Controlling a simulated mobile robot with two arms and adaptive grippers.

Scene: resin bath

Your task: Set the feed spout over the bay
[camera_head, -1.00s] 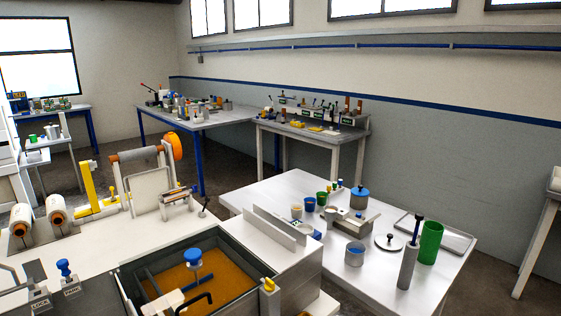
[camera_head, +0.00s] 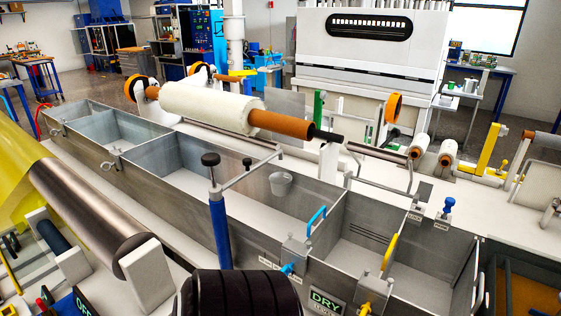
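What looks like the feed spout is a thin grey arm (camera_head: 252,169) on a blue post (camera_head: 220,232) with a black knob (camera_head: 211,160) on top. It stands at the near wall of the long grey metal bath and its arm reaches out over the bath to the right and back. The bath is split into bays; one long bay (camera_head: 250,208) lies under the arm, with a small grey cup (camera_head: 281,183) near the arm's end. A smaller bay (camera_head: 375,257) lies to its right. Neither of my grippers shows in the head view.
A white roll (camera_head: 210,104) on an orange-brown core hangs over the bath. A dark steel roller (camera_head: 92,215) with yellow sheet lies at left. A DRY sign (camera_head: 328,301), blue handle (camera_head: 317,220) and yellow handle (camera_head: 389,252) are on the near wall. A black ribbed shape fills the bottom.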

